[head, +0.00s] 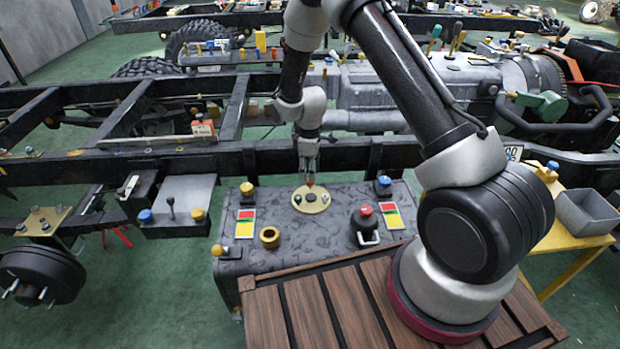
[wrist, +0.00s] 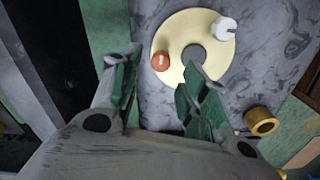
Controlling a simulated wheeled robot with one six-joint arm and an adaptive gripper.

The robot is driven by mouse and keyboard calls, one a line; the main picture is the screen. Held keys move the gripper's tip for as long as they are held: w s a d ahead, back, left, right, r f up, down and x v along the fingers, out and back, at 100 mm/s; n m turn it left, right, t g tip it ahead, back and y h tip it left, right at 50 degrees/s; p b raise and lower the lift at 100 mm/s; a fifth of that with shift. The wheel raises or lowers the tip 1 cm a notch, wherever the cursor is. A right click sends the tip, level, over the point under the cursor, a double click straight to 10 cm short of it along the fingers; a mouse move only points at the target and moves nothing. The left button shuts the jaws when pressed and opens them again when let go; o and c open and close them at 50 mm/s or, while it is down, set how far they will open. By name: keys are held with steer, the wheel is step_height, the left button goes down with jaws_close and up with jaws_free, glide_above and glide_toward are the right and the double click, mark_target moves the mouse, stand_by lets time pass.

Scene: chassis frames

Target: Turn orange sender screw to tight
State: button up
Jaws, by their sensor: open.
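The orange sender screw (wrist: 161,60) sits on a round cream plate (wrist: 185,30), near its edge, with a small pale mark on its top. In the head view the plate (head: 314,208) lies on the grey tank top, and a bit of orange (head: 310,184) shows at its far edge just under my gripper (head: 308,172). In the wrist view my gripper (wrist: 165,82) is open, its green-padded fingers spread, with the screw in line with the gap between them. I see no contact with the screw. The exact height above it is hard to tell.
On the tank top stand a brass ring (head: 269,236), a red-topped black knob (head: 365,218), a yellow knob (head: 246,189) and a blue knob (head: 383,183). A dark frame rail (head: 345,153) runs close behind.

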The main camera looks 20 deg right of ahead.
mark_target(310, 184)
steer(key=shift+f, duration=1.95)
steer(key=shift+c, duration=0.2)
jaws_close()
